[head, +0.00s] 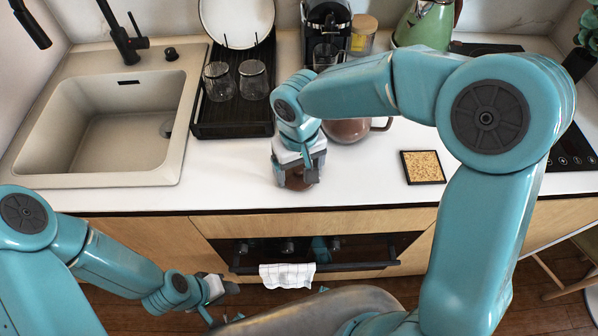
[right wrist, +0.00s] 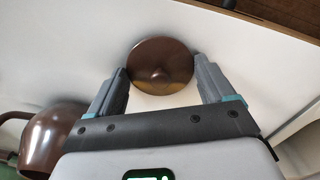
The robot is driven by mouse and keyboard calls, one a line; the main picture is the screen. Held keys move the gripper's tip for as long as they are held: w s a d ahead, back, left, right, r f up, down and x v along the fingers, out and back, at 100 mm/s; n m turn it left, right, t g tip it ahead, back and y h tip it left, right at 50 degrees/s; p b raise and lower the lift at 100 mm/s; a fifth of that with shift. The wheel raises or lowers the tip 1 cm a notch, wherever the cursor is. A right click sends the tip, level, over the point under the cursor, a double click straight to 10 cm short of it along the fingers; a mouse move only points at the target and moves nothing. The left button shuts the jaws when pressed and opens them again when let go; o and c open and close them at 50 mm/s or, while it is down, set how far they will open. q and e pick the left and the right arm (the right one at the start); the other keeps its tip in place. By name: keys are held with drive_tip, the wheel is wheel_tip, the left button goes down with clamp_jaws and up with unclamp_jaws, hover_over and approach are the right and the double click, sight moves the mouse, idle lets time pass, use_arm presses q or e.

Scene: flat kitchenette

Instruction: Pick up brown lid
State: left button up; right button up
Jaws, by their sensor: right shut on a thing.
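The brown lid (right wrist: 162,65) is a round, glossy disc with a small knob in its middle. In the right wrist view it sits between the fingertips of my right gripper (right wrist: 165,82), which is shut on it at its edges. In the head view the lid (head: 298,184) shows low between the fingers of my right gripper (head: 299,176), near the counter's front edge. I cannot tell whether it touches the counter. My left gripper (head: 217,303) is low in front of the cabinets, away from the lid; its finger gap is unclear.
A brown pot (head: 346,131) with a side handle stands behind my right gripper; it also shows in the right wrist view (right wrist: 52,140). A cork-coloured square (head: 423,167) lies to the right. A dark rack (head: 235,121) with glasses and the sink (head: 115,125) are left.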

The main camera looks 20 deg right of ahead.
sight(299, 169)
drive_tip(key=shift+w, duration=0.15)
drive_tip(key=shift+r, duration=0.25)
wheel_tip(299, 169, up, 20)
drive_tip(key=shift+f+p, duration=0.25)
drive_tip(key=shift+p, duration=0.2)
